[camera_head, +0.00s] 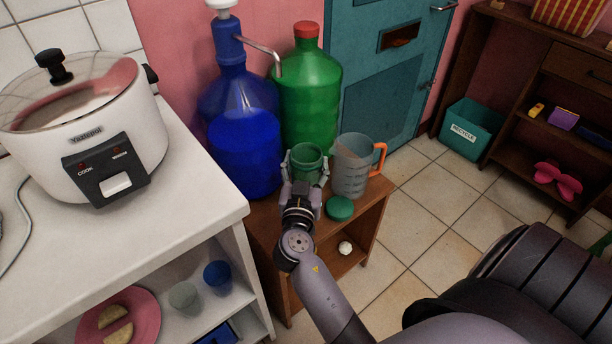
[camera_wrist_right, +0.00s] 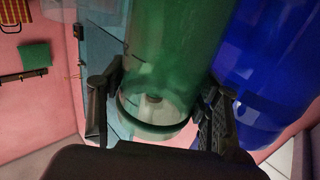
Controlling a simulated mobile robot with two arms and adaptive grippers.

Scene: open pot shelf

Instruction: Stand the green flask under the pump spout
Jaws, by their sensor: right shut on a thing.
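The green flask (camera_head: 306,161), an open cup-like vessel, is between the fingers of my right gripper (camera_head: 304,185), which is shut on it. It looks upright; I cannot tell whether its base touches the wooden stand. In the right wrist view the flask (camera_wrist_right: 155,112) shows as a clear green wall and rim between both fingers (camera_wrist_right: 160,105). The blue pump bottle (camera_head: 240,140) stands behind and left of it. Its thin metal spout (camera_head: 266,52) points right and down, above and slightly left of the flask in the head view. My left gripper is out of view.
A large green bottle (camera_head: 306,95) with a red cap stands behind the flask. A grey jug (camera_head: 354,170) with an orange handle is close on the right. A green lid (camera_head: 339,208) lies on the wooden stand (camera_head: 372,206) in front. A white counter (camera_head: 190,205) is at left.

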